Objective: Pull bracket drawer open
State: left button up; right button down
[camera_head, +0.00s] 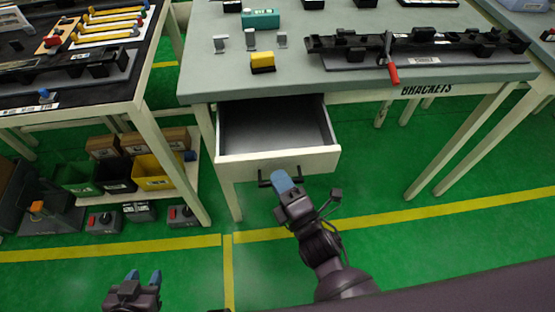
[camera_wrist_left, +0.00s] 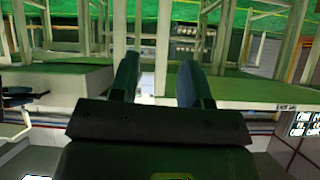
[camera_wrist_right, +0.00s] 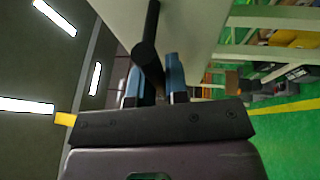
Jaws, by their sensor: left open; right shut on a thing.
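The bracket drawer (camera_head: 250,163) is pulled out from under the grey-topped table, and its inside looks empty. Its front carries a dark bar handle (camera_head: 264,180). My right gripper (camera_head: 283,182) is shut on this handle at the drawer front. In the right wrist view the dark handle (camera_wrist_right: 147,50) runs between the blue fingertips, beside the pale drawer front. My left gripper (camera_head: 143,276) is open and empty, low over the green floor at the lower left. Its two blue fingers stand apart in the left wrist view (camera_wrist_left: 157,80).
The table top (camera_head: 200,85) holds a yellow block (camera_head: 262,62), several small grey clips and a long black trim part (camera_head: 430,45). A dark workbench (camera_head: 85,90) stands at left, with bins (camera_head: 155,172) on a low shelf. Green floor is clear before the drawer.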

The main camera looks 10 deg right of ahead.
pick_arm(q)
jog(key=shift+s+p, duration=0.3)
jog(key=shift+s, duration=0.1)
pick_arm(e)
jog(key=s, duration=0.4)
pick_arm(q)
jog(key=shift+w+a+r, duration=0.1)
jog(key=shift+w+r, duration=0.05)
jog(key=shift+r, duration=0.05)
pick_arm(e)
jog(key=c, duration=1.1)
grip_release()
pick_arm(q)
jog(key=shift+w, duration=0.1)
pick_arm(e)
jog(key=shift+v, duration=5.4)
